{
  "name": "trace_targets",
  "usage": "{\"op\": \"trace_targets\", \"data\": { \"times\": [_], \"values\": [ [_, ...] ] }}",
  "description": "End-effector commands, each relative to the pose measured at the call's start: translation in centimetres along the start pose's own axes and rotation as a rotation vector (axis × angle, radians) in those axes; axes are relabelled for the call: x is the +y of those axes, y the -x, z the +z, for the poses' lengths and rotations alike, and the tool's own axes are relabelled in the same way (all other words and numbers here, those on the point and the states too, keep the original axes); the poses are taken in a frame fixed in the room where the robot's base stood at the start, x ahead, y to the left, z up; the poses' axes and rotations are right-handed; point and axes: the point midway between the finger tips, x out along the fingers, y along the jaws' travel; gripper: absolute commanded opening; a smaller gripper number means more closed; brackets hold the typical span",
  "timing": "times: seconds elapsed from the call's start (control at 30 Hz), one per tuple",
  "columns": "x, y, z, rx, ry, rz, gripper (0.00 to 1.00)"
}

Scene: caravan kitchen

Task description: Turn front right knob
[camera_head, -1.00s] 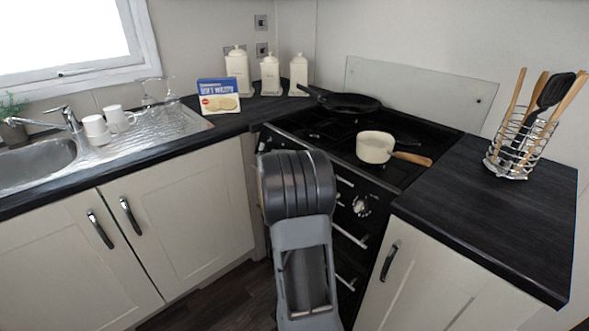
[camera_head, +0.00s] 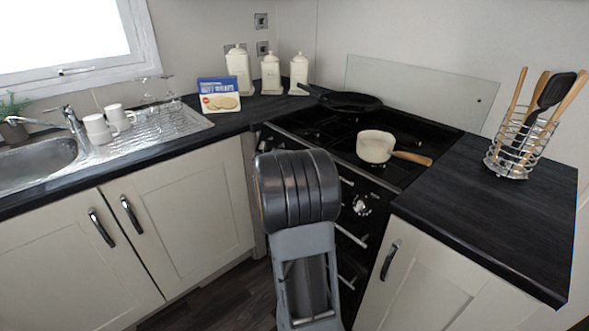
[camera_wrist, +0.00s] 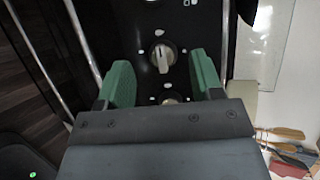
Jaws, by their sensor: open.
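The black stove (camera_head: 395,175) has a front panel with silver knobs. One knob (camera_head: 361,205) shows right of my arm in the head view. In the wrist view, a silver-grey knob (camera_wrist: 162,57) with white marks lies ahead, between the lines of my green fingers. A second knob (camera_wrist: 170,96) is partly hidden by my gripper body, and a third (camera_wrist: 152,1) is cut off at the top edge. I cannot tell which is the front right one. My gripper (camera_wrist: 162,70) is open, with nothing visibly held. In the head view my arm hides it.
A cream saucepan (camera_head: 375,147) and a black frying pan (camera_head: 350,101) sit on the hob. Metal oven handles (camera_head: 350,236) stick out below the panel. A dark worktop (camera_head: 480,210) with a utensil rack (camera_head: 513,160) is on the right.

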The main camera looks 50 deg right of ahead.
Motion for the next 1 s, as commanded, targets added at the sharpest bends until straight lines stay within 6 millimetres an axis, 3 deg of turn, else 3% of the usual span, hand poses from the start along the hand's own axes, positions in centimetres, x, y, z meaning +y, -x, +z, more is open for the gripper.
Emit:
{"op": "trace_targets", "data": {
  "times": [0.2, 0.5, 0.7, 1.0],
  "values": [
    [-0.2, 4.8, 0.1, -0.004, -0.001, 0.000, 0.60],
    [-0.1, 9.2, 0.1, -0.002, -0.001, 0.000, 0.60],
    [-0.1, 10.3, 0.0, -0.001, 0.000, 0.000, 0.60],
    [0.0, 10.4, 0.0, 0.000, 0.000, 0.000, 0.60]
  ]
}}
